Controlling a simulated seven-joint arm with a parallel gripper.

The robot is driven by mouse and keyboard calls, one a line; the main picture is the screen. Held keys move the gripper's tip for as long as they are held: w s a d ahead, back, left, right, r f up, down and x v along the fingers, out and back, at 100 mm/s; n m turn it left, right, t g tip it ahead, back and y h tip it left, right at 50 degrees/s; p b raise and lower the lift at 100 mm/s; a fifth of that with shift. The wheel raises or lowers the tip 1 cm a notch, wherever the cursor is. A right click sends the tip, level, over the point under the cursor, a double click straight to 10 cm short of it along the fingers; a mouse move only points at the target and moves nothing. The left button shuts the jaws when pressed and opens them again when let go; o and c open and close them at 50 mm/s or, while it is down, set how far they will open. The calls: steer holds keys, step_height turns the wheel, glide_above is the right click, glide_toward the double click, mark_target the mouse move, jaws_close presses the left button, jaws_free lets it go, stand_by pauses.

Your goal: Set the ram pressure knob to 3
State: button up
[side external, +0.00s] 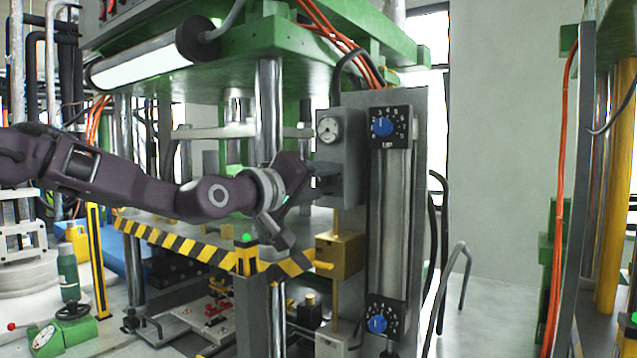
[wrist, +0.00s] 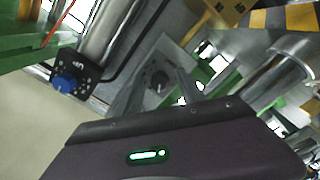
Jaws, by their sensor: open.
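A blue knob (side external: 382,126) sits on a black numbered dial plate marked "UP", high on the grey panel. A second blue knob (side external: 377,323) sits on a similar dial plate low on the panel. I cannot read which is the ram pressure knob, and their exact settings are too small to tell. A blue knob on a numbered black plate also shows at left in the wrist view (wrist: 64,83). My gripper (side external: 322,178) is open in front of the grey gauge box, left of and below the upper knob. Its fingertips are hard to make out.
A round gauge (side external: 328,129) is on the grey box (side external: 350,150). A brass block (side external: 340,254) is below it. A yellow-black striped guard (side external: 190,248) runs below my arm. A vertical metal cylinder (side external: 397,215) stands between the dials. Floor right of the panel is mostly clear.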

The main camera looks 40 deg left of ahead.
steer(key=s, duration=0.7)
steer(key=s+a+f+m+g, duration=0.1)
steer(key=s+f+m+g, duration=0.2)
steer(key=s+f, duration=0.4)
steer(key=s+a+f+m+g, duration=0.1)
steer(key=s+f+m+g, duration=0.2)
steer(key=s, duration=1.2)
steer(key=s+a+f+m+g, duration=0.1)
steer(key=s+f+m+g, duration=0.3)
steer(key=s+f, duration=0.7)
steer(key=shift+s+f+g, duration=0.35)
steer(key=shift+f+g, duration=0.5)
steer(key=shift+g, duration=0.35)
